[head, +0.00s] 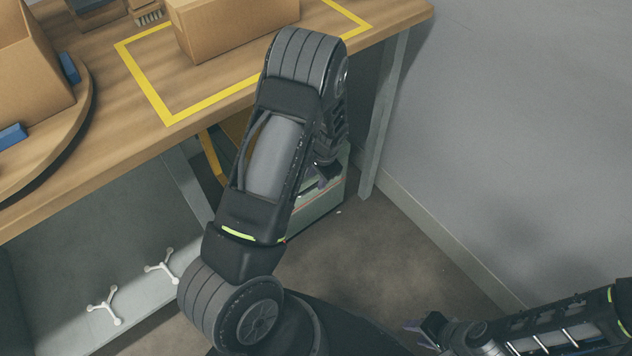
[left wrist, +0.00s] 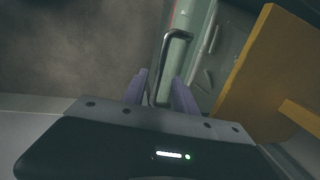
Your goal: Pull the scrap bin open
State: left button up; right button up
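The scrap bin (head: 318,208) is a pale green box on the floor under the table, partly hidden behind my left arm in the head view. In the left wrist view, the bin's green face (left wrist: 205,55) carries a bent metal bar handle (left wrist: 163,62). My left gripper (head: 322,176) is at the bin. In the left wrist view its two purple fingers (left wrist: 161,92) are apart, with the end of the handle between them. I cannot tell whether they touch it. My right gripper (head: 418,336) is open and empty, low at the right, away from the bin.
A wooden table (head: 135,130) with a yellow taped outline stands above the bin, carrying a cardboard box (head: 225,30). A grey table leg (head: 385,125) stands beside the bin. A yellow-brown panel (left wrist: 262,70) is close to the handle's right. Open floor (head: 385,255) lies before the bin.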

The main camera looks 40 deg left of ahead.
aim_at(315, 184)
pick_arm(q)
jog(key=shift+w+a+f, duration=0.1)
jog(key=shift+a+f, duration=0.05)
jog(key=shift+f, duration=0.65)
jog(key=shift+a+f, duration=0.15)
jog(key=shift+f, duration=0.6)
jog(key=shift+c, duration=0.3)
grip_shut()
